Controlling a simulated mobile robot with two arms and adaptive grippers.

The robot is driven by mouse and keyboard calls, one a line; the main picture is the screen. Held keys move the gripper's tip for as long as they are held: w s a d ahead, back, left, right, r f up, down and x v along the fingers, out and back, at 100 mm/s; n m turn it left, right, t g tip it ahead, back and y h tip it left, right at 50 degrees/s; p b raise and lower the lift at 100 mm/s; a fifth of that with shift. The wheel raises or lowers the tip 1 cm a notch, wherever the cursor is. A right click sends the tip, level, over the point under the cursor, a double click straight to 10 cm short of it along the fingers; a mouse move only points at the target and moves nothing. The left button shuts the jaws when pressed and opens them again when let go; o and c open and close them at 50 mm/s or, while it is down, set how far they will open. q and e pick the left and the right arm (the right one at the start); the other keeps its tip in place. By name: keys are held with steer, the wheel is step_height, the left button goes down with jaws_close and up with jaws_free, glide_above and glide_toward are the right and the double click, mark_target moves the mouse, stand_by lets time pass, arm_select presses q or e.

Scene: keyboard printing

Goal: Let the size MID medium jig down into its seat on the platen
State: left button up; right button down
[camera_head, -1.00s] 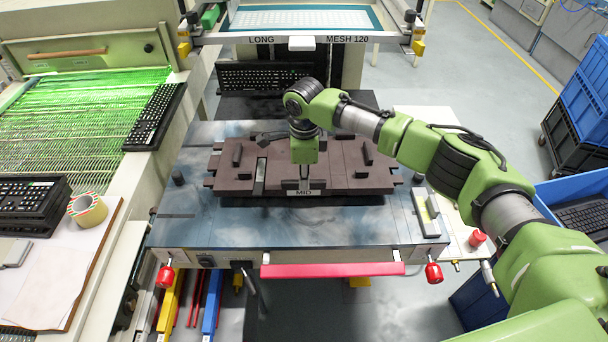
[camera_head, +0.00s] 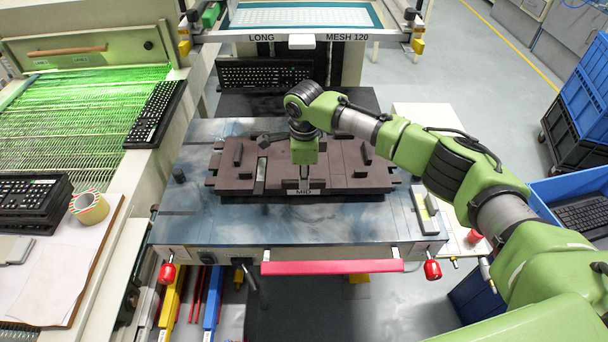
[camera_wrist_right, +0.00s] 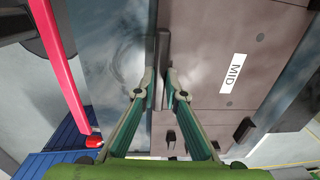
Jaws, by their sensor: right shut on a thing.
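The MID medium jig (camera_head: 342,178) is a flat brown plate with notched ends and several dark upright bars. Its white MID label (camera_head: 311,192) is on the near edge. My right gripper (camera_head: 304,181) reaches down over the jig's near middle, just behind the label. In the right wrist view, its fingers (camera_wrist_right: 158,82) are closed around a dark bar (camera_wrist_right: 163,55) on the jig's edge. The jig (camera_wrist_right: 205,75) lies level over the blue-grey platen (camera_head: 370,226). Its underside is hidden, and I cannot tell whether it touches the platen. My left gripper is out of view.
A screen frame (camera_head: 300,40) marked LONG MESH 120 spans above the far side. A red bar (camera_head: 332,267) runs along the platen's front. A small light block (camera_head: 425,210) stands at its right. Keyboards and a tape roll (camera_head: 89,208) lie at left. Blue crates (camera_head: 585,185) stand right.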

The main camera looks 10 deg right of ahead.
steer(key=shift+w+f+p, duration=0.1)
steer(key=shift+f+p, duration=0.95)
stand_by(1.9)
steer(key=c, duration=2)
jaws_free()
steer(key=shift+s+f, duration=0.15)
steer(key=shift+s, duration=0.05)
step_height(320, 180, up, 7)
steer(key=p, duration=0.8)
steer(key=shift+p, duration=0.3)
